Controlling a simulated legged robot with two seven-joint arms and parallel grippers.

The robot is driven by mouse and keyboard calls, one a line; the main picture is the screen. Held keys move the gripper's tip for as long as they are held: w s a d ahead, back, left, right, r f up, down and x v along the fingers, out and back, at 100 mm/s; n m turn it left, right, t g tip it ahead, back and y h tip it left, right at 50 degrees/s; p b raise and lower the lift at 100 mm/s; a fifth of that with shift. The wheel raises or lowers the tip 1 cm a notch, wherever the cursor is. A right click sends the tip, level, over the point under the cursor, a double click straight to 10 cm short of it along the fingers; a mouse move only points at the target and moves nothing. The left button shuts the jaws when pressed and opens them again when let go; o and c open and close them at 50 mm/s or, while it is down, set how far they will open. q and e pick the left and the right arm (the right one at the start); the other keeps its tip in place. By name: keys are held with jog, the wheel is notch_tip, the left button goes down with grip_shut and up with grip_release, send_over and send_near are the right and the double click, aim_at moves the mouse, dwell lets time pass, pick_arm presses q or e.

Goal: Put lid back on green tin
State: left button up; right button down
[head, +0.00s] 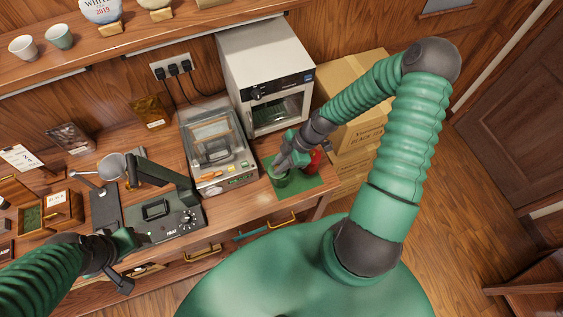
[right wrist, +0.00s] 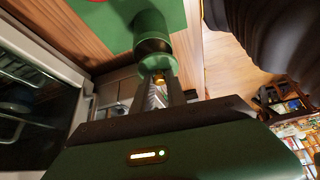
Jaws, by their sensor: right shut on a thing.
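The green tin (head: 281,180) stands on a green mat (head: 318,184) at the right end of the counter; it also shows in the right wrist view (right wrist: 150,28). My right gripper (head: 282,164) is above the tin. In the right wrist view its fingers (right wrist: 160,92) are shut on the gold knob of the green lid (right wrist: 158,64). The lid is lined up close to the tin's mouth; I cannot tell whether it is seated. My left gripper (head: 122,264) is over the counter's front edge at the left, apart from the tin; its jaw opening is unclear.
A red tin (head: 313,161) stands on the mat beside the green tin. A clear-lidded machine (head: 215,150) is to the left, and a white oven (head: 265,75) behind. Cardboard boxes (head: 358,95) are at the back right. A heating press (head: 165,215) stands near my left gripper.

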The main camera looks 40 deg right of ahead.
jog(key=shift+s+d, duration=0.1)
jog(key=shift+d, duration=0.2)
jog(key=shift+d+f, duration=0.25)
jog(key=shift+d, duration=0.5)
jog(key=shift+a+r, duration=0.15)
jog(key=shift+a, duration=0.45)
jog(key=shift+a+r, duration=0.15)
jog(key=shift+a, duration=0.45)
jog(key=shift+d+f, duration=0.1)
jog(key=shift+d, duration=0.35)
jog(key=shift+d+f, duration=0.3)
jog(key=shift+d, duration=0.4)
jog(key=shift+a, duration=0.15)
pick_arm(q)
jog(key=shift+s+d+r, duration=0.1)
jog(key=shift+d+r, duration=0.1)
jog(key=shift+d, duration=1.1)
pick_arm(e)
jog(key=shift+a, duration=0.15)
